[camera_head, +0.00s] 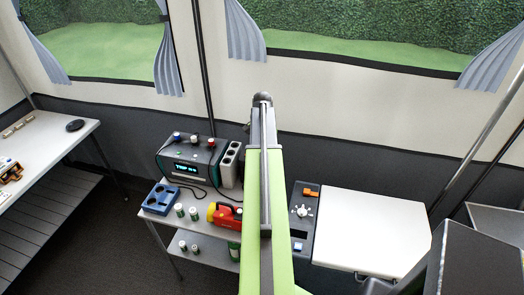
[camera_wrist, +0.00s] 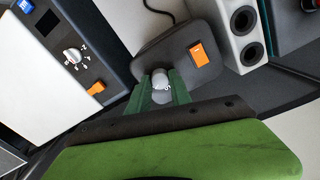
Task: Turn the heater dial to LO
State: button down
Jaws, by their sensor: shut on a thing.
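In the wrist view, my gripper (camera_wrist: 164,92) has its two green fingers closed around a small pale dial (camera_wrist: 159,80). The dial sits on a dark grey control box (camera_wrist: 177,50), which has an orange switch (camera_wrist: 200,54) to its right. A black cable leaves the box at the top. The fingers cover much of the dial, and its pointer and any LO mark cannot be read. In the head view, my own arm hides this box and my gripper.
A white-lidded unit (camera_head: 370,232) has a similar panel with a white knob (camera_head: 301,211) and orange switch. A power station (camera_head: 188,163), socket block (camera_head: 230,165), blue tray (camera_head: 160,198), batteries and a red-yellow tool (camera_head: 224,215) are at left.

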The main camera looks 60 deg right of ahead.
jog(key=n, duration=1.2)
jog(key=shift+n, duration=0.3)
dwell(0.4)
jog(key=c, duration=1.2)
grip_release()
jog(key=shift+o, duration=0.3)
jog(key=shift+r, duration=0.1)
notch_tip(320, 180, up, 17)
jog(key=p, duration=1.7)
